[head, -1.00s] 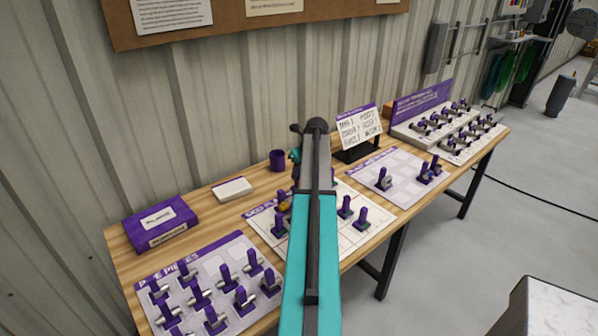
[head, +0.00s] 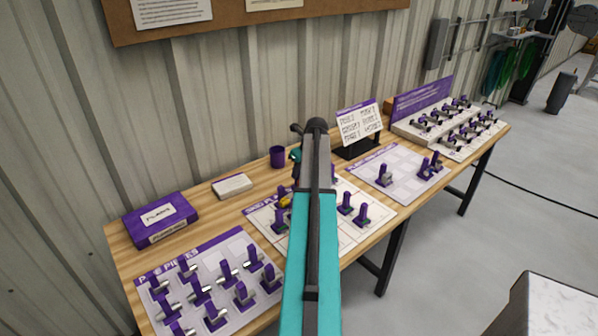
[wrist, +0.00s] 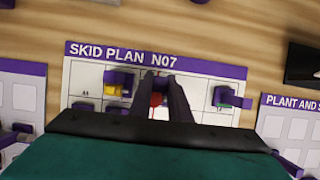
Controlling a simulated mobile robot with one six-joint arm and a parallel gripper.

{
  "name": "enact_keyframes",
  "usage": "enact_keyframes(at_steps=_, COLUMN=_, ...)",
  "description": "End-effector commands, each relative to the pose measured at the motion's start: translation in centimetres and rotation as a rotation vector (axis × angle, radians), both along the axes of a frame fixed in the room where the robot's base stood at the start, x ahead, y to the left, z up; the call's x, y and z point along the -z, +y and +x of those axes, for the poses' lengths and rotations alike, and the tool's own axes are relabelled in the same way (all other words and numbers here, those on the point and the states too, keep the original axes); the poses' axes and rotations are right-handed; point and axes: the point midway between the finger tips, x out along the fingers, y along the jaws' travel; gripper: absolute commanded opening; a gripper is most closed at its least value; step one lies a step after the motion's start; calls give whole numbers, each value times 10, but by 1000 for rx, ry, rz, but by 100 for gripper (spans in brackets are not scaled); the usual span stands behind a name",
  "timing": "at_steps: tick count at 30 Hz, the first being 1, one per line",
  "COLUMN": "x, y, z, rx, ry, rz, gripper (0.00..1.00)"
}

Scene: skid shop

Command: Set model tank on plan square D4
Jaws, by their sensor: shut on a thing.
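My gripper (wrist: 160,84) is over the skid plan (wrist: 82,69), a white grid sheet headed "SKID PLAN N07". Its fingers are shut on a small piece, presumably the model tank (wrist: 157,99); only some red shows between the fingers, and its shape is mostly hidden. I cannot tell whether it touches the plan. On the plan, a yellow and purple piece (wrist: 113,88) stands left of the fingers and a green and purple piece (wrist: 228,98) stands to the right. In the head view my arm hides the gripper and the plan's middle (head: 376,228).
A board of pipe pieces (head: 233,319) lies left on the bench, and a plant board (head: 409,199) lies right. Behind stand a purple box (head: 160,219), a purple cup (head: 277,157) and a card stand (head: 358,126). A stepped rack of pieces (head: 402,134) stands far right.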

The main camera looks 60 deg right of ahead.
Motion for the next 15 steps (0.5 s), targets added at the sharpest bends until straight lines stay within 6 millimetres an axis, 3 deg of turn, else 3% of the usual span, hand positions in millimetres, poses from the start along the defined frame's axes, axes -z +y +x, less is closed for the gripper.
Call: enact_keyframes(at_steps=15, x=18, y=0, z=0, rx=0, ry=0, rz=0, gripper=0)
